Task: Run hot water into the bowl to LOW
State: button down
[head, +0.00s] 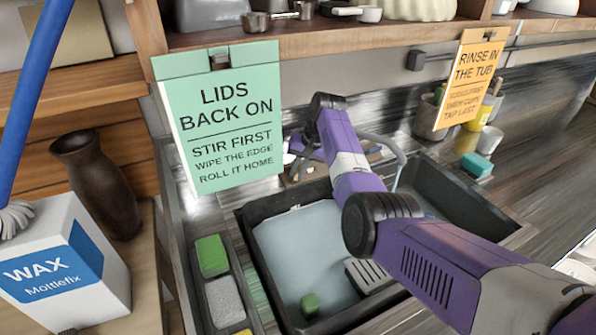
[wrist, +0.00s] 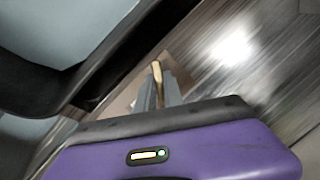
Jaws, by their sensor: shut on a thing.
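My gripper (wrist: 157,88) is shut on a small brass-coloured thing (wrist: 156,67) in the wrist view. It looks like a tap handle, but most of it is hidden between the fingers. In the head view my purple arm reaches to the back of the sink, and the fingers are hard to make out there. A grey curved spout (head: 398,152) shows behind my arm, bending down over the sink. No bowl with a LOW mark can be made out; my arm covers the middle of the sink.
The dark sink (head: 247,222) holds pale grey-blue liquid on the left, with a green block (head: 310,304) in it. A sponge tray (head: 222,318) lies along its left side. A green sign (head: 222,118) and an orange sign (head: 474,78) hang from the shelf. A wax box (head: 65,265) stands left.

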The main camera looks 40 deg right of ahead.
jog(key=shift+n, duration=0.3)
dwell(0.4)
jog(key=c, duration=1.5)
grip_release()
jog(key=shift+o, duration=0.2)
jog(key=a+v, duration=0.1)
jog(key=v, duration=0.6)
jog(key=shift+d+r+b, duration=0.45)
